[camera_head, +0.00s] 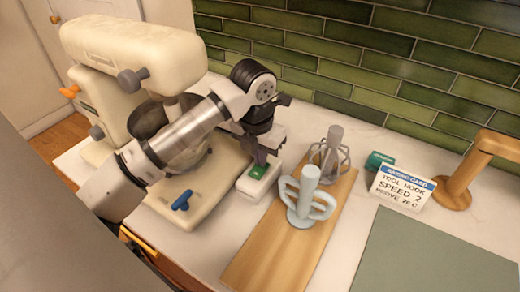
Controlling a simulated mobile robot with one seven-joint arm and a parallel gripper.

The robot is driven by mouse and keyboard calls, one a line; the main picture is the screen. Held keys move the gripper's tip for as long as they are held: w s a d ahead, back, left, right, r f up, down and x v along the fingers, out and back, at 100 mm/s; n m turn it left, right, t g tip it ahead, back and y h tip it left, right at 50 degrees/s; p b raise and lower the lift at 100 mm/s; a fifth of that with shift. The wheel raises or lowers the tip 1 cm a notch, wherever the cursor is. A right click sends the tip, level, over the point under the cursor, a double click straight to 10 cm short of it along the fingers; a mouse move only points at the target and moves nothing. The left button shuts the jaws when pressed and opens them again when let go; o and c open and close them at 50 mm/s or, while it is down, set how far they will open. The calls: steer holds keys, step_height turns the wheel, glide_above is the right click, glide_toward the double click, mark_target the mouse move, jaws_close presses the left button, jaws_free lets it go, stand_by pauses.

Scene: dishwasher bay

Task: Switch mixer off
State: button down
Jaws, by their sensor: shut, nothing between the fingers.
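A cream stand mixer (125,48) stands at the left, with grey knobs (133,79) on its side and an orange knob (69,91) at its back. A blue lever (181,201) sits on its base. Its metal bowl is partly hidden by my arm. A small white box with a green top piece (258,173) stands on the counter just right of the mixer. My gripper (263,156) points down, shut and empty, right above the green piece. I cannot tell whether the fingertips touch it.
A wooden board (285,235) bears two grey mixer attachments (306,196), close to the right of the white box. A green tile wall closes the back.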

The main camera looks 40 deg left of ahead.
steer(key=shift+w+f+b, duration=0.1)
steer(key=shift+f+b, duration=0.35)
steer(key=shift+b, duration=0.55)
steer(key=shift+r, duration=0.3)
steer(key=shift+s+f, duration=0.1)
steer(key=shift+s, duration=0.3)
steer(key=shift+s+r, duration=0.2)
steer(key=shift+s, duration=0.25)
